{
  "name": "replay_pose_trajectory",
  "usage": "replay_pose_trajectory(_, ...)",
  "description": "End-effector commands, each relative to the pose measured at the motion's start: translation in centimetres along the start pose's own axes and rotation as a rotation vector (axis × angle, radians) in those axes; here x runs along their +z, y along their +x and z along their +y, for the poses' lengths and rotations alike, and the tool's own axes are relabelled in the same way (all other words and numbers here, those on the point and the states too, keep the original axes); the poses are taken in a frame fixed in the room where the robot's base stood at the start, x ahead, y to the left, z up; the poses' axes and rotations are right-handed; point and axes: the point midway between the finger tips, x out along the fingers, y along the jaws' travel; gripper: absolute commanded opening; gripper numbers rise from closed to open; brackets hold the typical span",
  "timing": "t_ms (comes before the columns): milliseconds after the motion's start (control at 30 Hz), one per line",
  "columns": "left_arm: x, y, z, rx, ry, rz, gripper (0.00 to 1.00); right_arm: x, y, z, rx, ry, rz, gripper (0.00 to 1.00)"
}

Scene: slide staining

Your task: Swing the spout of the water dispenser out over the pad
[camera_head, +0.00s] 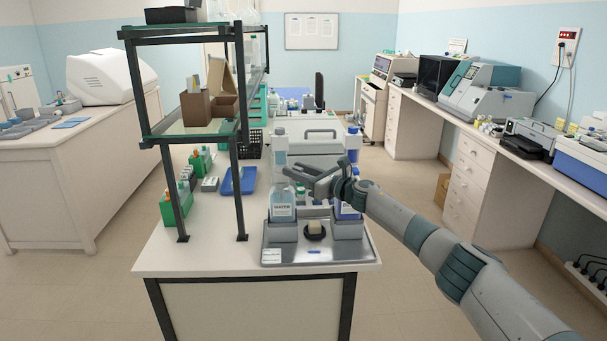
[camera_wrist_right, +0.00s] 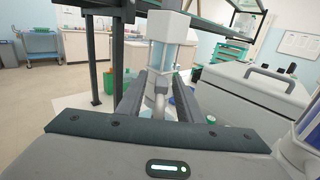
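The water dispenser (camera_head: 282,211) is a clear bottle labelled WATER, upright in a grey holder at the left of a metal tray (camera_head: 285,257). A small round dark pad with a beige block on it (camera_head: 315,230) sits at the tray's middle. My right gripper (camera_head: 303,178) reaches in from the right at the height of the bottle's top. In the right wrist view its two fingers (camera_wrist_right: 160,98) are apart, with a grey bent spout (camera_wrist_right: 161,88) between them. I cannot tell whether either finger touches the spout. My left gripper is out of view.
A second bottle with a blue label (camera_head: 348,211) stands in a holder at the tray's right. A dark shelf frame (camera_head: 239,190) stands to the left on the bench. A grey lidded machine (camera_head: 305,140) is at the back.

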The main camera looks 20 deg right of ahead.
Motion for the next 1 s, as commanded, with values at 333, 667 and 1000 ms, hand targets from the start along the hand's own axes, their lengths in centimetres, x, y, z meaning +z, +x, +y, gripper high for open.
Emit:
replay_pose_trajectory(333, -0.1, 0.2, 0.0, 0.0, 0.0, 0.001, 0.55, -0.1, -1.4, -0.2, -0.002, -0.002, 0.001, 0.33)
replay_pose_trajectory(667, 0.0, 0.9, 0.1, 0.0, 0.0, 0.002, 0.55, -0.2, -5.5, -0.1, -0.001, -0.003, 0.001, 0.33)
replay_pose_trajectory(1000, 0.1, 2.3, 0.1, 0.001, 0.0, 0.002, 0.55, -0.3, -11.2, -0.1, 0.0, -0.003, 0.002, 0.33)
